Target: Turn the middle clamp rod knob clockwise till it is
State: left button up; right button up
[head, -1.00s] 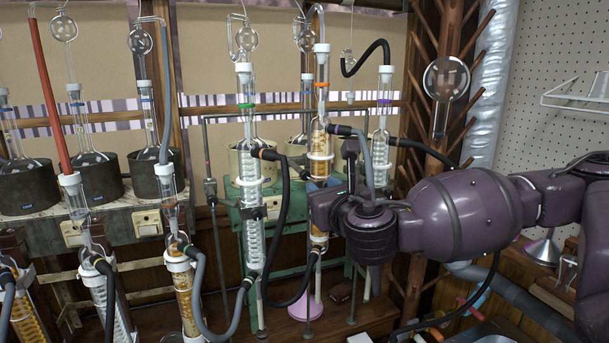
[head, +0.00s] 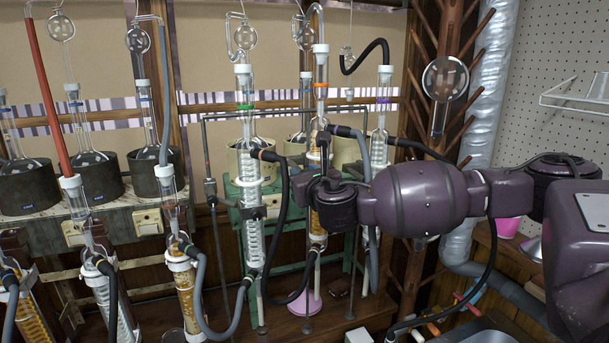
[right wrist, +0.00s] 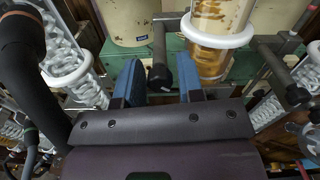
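The clamp rod (right wrist: 159,38) ends in a black knob (right wrist: 160,77) in the right wrist view, beside the white-collared amber condenser (right wrist: 211,62). My right gripper (right wrist: 161,78) has its two blue fingers on either side of the knob, with gaps between finger and knob. It is open and holds nothing. The knob is hidden there by my gripper. My left gripper is not in view.
The green-banded condenser (head: 245,95) stands close left of my right gripper, with a black hose (head: 284,215) hanging between them. The purple-banded condenser (head: 383,90) is behind my right arm. A wooden peg rack (head: 430,60) stands farther right.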

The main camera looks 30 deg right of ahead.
jog(key=shift+c, duration=0.2)
jog(key=c, duration=0.6)
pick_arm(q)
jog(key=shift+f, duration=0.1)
pick_arm(e)
jog(key=shift+m, duration=0.4)
jog(key=shift+f+m+b, duration=0.1)
jog(key=shift+m+b, duration=0.4)
jog(key=shift+m, duration=0.1)
jog(key=m+b, duration=0.1)
jog(key=m, duration=0.5)
jog(key=shift+m, duration=0.4)
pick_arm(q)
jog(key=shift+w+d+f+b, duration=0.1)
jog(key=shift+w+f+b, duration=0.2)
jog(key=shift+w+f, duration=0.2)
pick_arm(e)
jog(key=shift+d+m, duration=0.1)
jog(key=shift+m, duration=0.9)
